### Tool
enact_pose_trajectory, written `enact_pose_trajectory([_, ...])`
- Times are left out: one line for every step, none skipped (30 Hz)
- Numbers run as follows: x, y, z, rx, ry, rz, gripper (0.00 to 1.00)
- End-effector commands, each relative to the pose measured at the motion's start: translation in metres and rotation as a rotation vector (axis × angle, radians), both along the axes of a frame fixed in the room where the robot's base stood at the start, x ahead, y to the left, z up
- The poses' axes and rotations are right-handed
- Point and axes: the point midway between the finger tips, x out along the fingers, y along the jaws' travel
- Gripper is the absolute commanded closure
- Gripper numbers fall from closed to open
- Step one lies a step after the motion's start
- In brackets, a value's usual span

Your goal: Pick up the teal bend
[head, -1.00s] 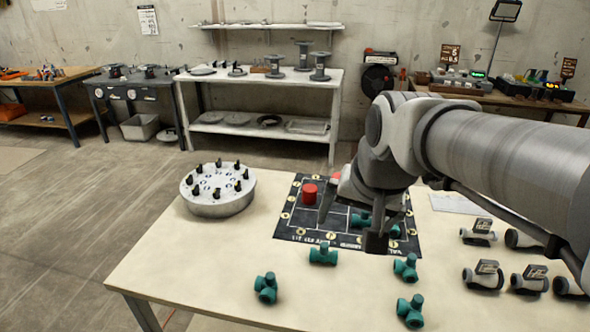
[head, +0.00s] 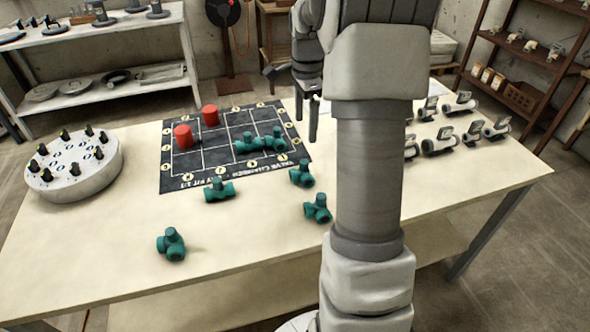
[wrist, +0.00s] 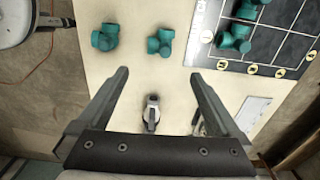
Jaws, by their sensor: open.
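Several teal pipe fittings lie on the table and mat; I cannot tell for sure which is the bend. Four are on the bare table in the head view: a front-left fitting (head: 171,244), one by the mat's front edge (head: 220,190), a right one (head: 302,173) and a front-right one (head: 317,208). Teal pieces (head: 260,143) also sit on the dark mat (head: 222,160). The wrist view shows two teal fittings (wrist: 105,37) (wrist: 160,42) ahead of my fingers, and more teal (wrist: 235,40) on the mat. My gripper (wrist: 158,73) is open and empty, above the table, partly hidden by my arm in the head view.
Two red cylinders (head: 183,136) (head: 210,115) stand on the mat. A round grey holder (head: 75,170) with black pegs stands at the left. Several grey valves (head: 440,143) lie at the right; one grey-white valve (wrist: 151,113) shows between my fingers. The table front is mostly clear.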

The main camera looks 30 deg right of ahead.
Motion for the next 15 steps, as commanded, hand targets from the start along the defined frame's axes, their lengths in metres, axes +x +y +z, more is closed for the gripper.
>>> enact_pose_trajectory([0.000,0.000,-0.009,0.002,0.003,-0.002,0.00])
enact_pose_trajectory([0.000,0.000,-0.015,0.002,0.004,-0.002,0.00])
enact_pose_trajectory([-0.001,0.000,-0.023,0.003,0.003,-0.002,0.00])
enact_pose_trajectory([-0.001,0.000,-0.030,0.003,0.004,-0.001,0.00])
enact_pose_trajectory([-0.001,0.000,-0.037,0.003,0.005,0.000,0.00])
enact_pose_trajectory([-0.001,0.000,-0.046,0.002,0.005,-0.001,0.00])
enact_pose_trajectory([-0.001,0.000,-0.052,0.002,0.005,-0.001,0.00])
enact_pose_trajectory([-0.001,0.000,-0.059,0.002,0.004,-0.001,0.00])
enact_pose_trajectory([-0.001,0.000,-0.068,0.003,0.004,-0.001,0.00])
enact_pose_trajectory([-0.001,0.001,-0.074,0.003,0.003,0.000,0.00])
enact_pose_trajectory([-0.001,0.000,-0.081,0.003,0.004,0.000,0.00])
enact_pose_trajectory([-0.001,0.000,-0.089,0.002,0.004,0.001,0.00])
enact_pose_trajectory([-0.001,0.000,-0.094,0.002,0.004,0.001,0.00])
enact_pose_trajectory([-0.001,0.000,-0.099,0.003,0.003,0.001,0.00])
enact_pose_trajectory([0.000,0.000,-0.104,0.001,0.002,0.001,0.00])
